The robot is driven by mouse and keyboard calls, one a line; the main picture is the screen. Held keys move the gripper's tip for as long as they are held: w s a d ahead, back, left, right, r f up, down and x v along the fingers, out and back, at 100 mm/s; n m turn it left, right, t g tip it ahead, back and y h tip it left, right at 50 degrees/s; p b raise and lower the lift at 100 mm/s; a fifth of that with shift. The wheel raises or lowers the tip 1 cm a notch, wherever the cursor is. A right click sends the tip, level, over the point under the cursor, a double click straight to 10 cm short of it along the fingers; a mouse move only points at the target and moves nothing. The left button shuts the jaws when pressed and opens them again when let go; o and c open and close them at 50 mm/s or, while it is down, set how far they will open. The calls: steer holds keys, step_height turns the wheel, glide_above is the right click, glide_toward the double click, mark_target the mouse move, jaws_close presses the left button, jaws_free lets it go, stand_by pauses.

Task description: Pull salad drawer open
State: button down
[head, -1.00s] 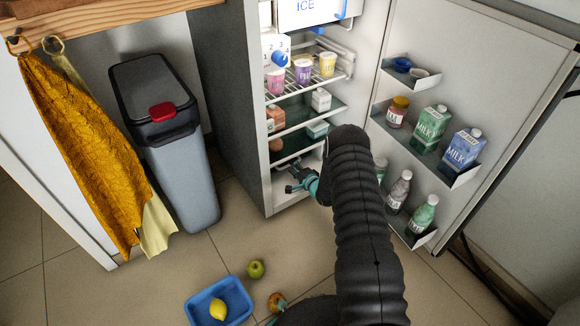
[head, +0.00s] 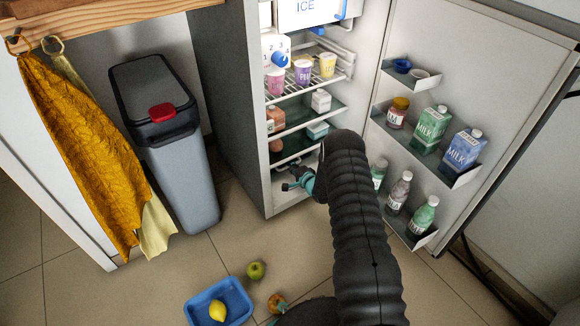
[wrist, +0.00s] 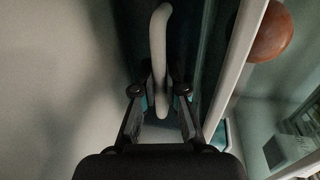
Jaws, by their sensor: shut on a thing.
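The salad drawer is low in the open fridge, and its dark teal front (wrist: 200,45) shows in the wrist view. Its pale, curved bar handle (wrist: 158,40) runs between my fingertips. My gripper (wrist: 160,92) is shut on this handle, with one finger on each side. In the head view my gripper (head: 291,184) is at the bottom of the fridge opening, in front of the drawer. My arm hides much of the drawer there, so I cannot tell how far it is out.
The open fridge door (head: 505,85) with cartons and bottles stands to the right. A grey bin (head: 178,165) stands left of the fridge. A blue tray (head: 238,299) with a lemon, a green apple (head: 256,270) and another fruit (head: 276,301) are on the floor in front.

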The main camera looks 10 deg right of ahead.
steer(key=f+p+v, duration=0.1)
steer(key=f+v, duration=0.1)
steer(key=v, duration=0.8)
steer(key=f+p+v, duration=0.1)
steer(key=f+v, duration=0.1)
steer(key=v, duration=0.7)
steer(key=shift+v, duration=0.8)
steer(key=shift+f, duration=0.2)
steer(key=c, duration=1.2)
jaws_free()
steer(key=v, duration=1.2)
